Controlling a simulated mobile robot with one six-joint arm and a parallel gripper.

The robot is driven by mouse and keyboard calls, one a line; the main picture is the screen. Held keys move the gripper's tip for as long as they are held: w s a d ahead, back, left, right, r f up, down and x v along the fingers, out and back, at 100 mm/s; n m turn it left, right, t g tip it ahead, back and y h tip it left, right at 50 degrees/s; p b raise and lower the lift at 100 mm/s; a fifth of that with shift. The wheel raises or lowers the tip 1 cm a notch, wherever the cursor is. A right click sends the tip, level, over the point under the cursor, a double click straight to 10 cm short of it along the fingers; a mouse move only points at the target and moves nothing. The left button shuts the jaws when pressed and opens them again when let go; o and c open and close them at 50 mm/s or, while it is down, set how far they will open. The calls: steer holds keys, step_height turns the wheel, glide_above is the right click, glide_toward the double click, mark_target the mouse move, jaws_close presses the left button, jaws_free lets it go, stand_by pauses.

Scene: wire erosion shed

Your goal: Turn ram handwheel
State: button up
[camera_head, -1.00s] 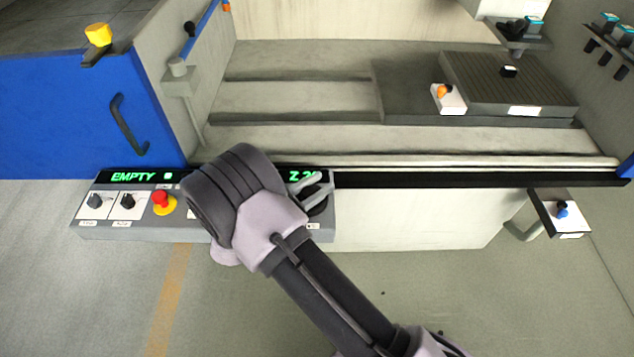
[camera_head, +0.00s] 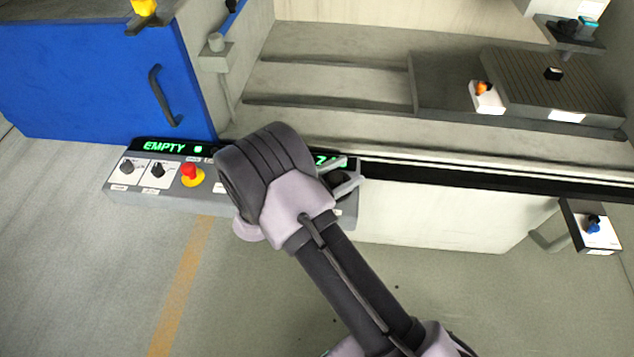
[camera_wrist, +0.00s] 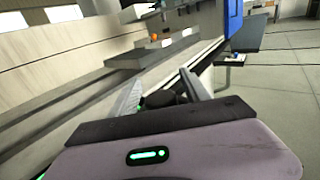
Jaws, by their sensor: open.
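The ram handwheel (camera_head: 343,184) is a dark round knob at the right end of the grey control panel (camera_head: 240,200), mostly hidden by my arm and gripper in the head view. In the wrist view the dark handwheel (camera_wrist: 162,98) shows between my fingers. My gripper (camera_head: 352,174) is open, with one finger on each side of the handwheel. I cannot tell whether the fingers touch it. The green display reads EMPTY at its left end, and a partly covered Z reading (camera_head: 328,161) shows near the gripper.
A red emergency button (camera_head: 190,174) and two dark selector knobs (camera_head: 140,170) sit left of my arm on the panel. A blue door (camera_head: 90,80) stands at the left. A small box with a blue knob (camera_head: 593,225) juts out at the right. Open floor lies in front.

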steer(key=p+v, duration=0.3)
steer(key=v, duration=1.4)
steer(key=shift+s+a+p, duration=0.15)
steer(key=shift+p, duration=0.25)
